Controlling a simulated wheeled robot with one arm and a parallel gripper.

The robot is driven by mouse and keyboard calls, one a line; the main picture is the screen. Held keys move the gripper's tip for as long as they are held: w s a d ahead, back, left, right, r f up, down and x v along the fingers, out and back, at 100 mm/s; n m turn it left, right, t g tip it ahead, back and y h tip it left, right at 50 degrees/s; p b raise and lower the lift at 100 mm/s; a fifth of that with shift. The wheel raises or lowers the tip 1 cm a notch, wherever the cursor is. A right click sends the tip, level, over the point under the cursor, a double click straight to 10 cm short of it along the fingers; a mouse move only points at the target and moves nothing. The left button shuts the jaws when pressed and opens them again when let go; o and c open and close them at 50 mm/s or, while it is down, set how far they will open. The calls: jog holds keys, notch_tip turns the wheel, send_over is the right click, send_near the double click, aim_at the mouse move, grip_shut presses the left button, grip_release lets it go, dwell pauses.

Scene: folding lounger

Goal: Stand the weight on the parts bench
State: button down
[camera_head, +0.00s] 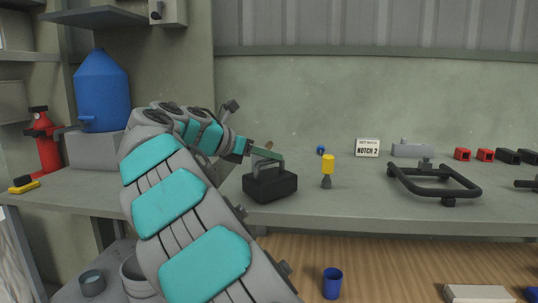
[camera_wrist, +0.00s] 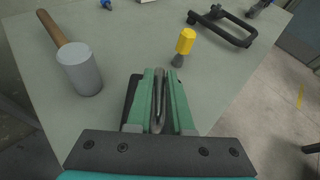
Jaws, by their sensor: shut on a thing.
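The weight (camera_head: 270,187) is a black block with a grey handle loop on top, over the parts bench (camera_head: 330,208) near its front edge. My gripper (camera_head: 266,154) is shut on the handle from above. The block looks upright, and its underside is at or very close to the bench top; I cannot tell if it touches. In the wrist view, the green jaws of my gripper (camera_wrist: 157,100) close around the handle (camera_wrist: 159,104), and the dark block (camera_wrist: 130,97) shows partly at their left. The jaws hide most of it.
A yellow-topped piece (camera_head: 328,168) stands just right of the weight. A black tubular frame (camera_head: 436,190) lies farther right. A mallet (camera_wrist: 80,68) lies to the left in the wrist view. A sign (camera_head: 367,147) reading "NOTCH 2" stands behind. Bench between the yellow piece and frame is clear.

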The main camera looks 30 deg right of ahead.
jog(key=shift+f, duration=0.3)
dwell(0.5)
jog(key=c, duration=0.7)
grip_release()
jog(key=shift+f, duration=0.1)
jog(key=shift+c, duration=0.2)
jog(key=shift+a, duration=0.15)
jog(key=shift+v, duration=2.95)
jog(key=shift+s, duration=0.1)
